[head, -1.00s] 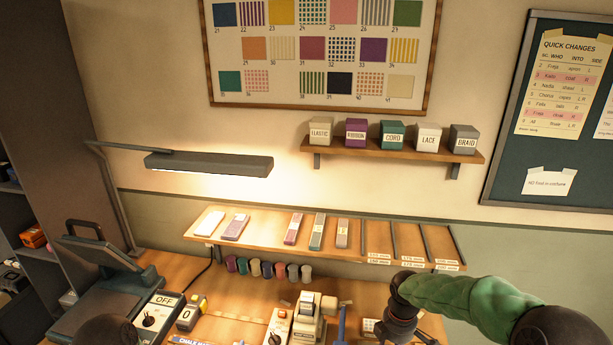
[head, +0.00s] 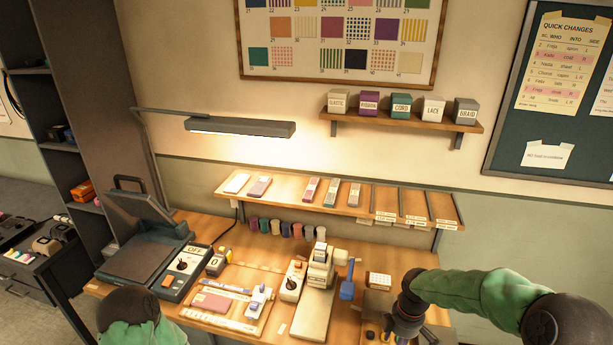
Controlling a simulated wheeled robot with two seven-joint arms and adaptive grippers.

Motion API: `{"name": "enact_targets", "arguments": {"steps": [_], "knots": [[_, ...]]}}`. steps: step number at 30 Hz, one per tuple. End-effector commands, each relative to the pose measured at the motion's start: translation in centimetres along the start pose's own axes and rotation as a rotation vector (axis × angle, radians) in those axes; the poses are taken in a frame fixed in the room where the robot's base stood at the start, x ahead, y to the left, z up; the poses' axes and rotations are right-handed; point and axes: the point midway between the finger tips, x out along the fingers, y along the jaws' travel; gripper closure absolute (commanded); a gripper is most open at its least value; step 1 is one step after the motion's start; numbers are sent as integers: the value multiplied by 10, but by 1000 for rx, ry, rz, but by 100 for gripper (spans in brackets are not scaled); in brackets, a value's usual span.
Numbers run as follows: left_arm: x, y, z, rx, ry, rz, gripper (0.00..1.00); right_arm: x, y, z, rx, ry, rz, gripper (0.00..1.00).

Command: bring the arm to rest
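My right arm comes in from the right in a green sleeve. Its dark gripper (head: 406,318) points down over the right end of the wooden workbench (head: 250,262), close to the bottom edge of the view. Its fingertips are not clear, so I cannot tell if it is open or holds anything. My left arm (head: 140,312) shows only as a dark round joint and green sleeve at the lower left. Its gripper is not in view.
The bench holds a press (head: 150,250), a switch box marked OFF (head: 183,270), a cream machine (head: 320,275), a blue tool (head: 347,285) and several spools (head: 287,230). A sloped rack (head: 330,207) stands behind. Bare wood shows between some items.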

Motion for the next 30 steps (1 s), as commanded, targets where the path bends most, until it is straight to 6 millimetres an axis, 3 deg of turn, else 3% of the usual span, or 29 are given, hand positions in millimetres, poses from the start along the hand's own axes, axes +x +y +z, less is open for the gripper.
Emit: {"name": "enact_targets", "arguments": {"steps": [11,14,21,25,30], "knots": [[7,-3,0,0,-1,0,60,89,-47,-36,284,120,-71,56],[10,-4,0,0,-1,0,60,122,-72,-48,426,158,-108,56],[20,-7,0,0,-1,0,60,207,-162,-68,944,217,-219,56],[24,-8,0,0,-1,0,60,233,-203,-66,1199,210,-251,56],[26,-9,-1,0,-1,0,60,246,-233,-60,1396,194,-258,56]]}}
